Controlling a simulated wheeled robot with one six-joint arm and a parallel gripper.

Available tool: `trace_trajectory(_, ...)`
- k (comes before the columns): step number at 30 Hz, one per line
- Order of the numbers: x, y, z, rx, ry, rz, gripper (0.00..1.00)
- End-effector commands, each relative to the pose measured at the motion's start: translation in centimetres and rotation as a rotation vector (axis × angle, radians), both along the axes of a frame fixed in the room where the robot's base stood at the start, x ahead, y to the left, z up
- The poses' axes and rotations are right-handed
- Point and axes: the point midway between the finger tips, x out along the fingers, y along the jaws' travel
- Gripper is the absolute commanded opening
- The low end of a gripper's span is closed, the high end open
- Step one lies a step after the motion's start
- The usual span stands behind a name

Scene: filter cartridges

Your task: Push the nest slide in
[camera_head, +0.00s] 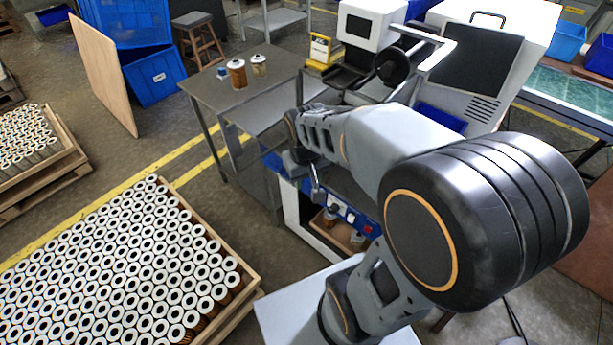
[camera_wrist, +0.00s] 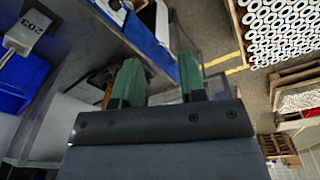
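My gripper shows in the wrist view (camera_wrist: 160,82) with its two green-tipped fingers apart and nothing between them. In the head view my arm reaches over the front of a workstation (camera_head: 294,212) with a white frame and a blue front strip. My wrist is at this front, and my fingers are mostly hidden there. The blue and white front also shows beyond the fingers in the wrist view (camera_wrist: 148,37). I cannot clearly make out the nest slide or how far out it stands; my arm covers much of that area.
A large wooden tray (camera_head: 236,309) of upright cartridges stands at lower left. A white machine (camera_head: 368,24) and a dark-fronted box (camera_head: 480,62) stand behind my arm. Open floor lies between tray and table.

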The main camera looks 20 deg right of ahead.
Motion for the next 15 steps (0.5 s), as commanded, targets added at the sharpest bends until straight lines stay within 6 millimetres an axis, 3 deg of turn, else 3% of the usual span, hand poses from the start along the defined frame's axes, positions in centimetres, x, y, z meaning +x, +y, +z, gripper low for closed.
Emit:
trace_trajectory(4,0.0,0.0,-0.2,0.0,0.0,0.0,0.38)
trace_trajectory(8,0.9,-0.4,-3.3,0.0,0.04,-0.009,0.38)
trace_trajectory(11,4.7,-1.4,-4.9,-0.02,0.045,0.015,0.38)
trace_trajectory(15,9.9,-3.1,-5.1,-0.07,0.047,0.129,0.38)
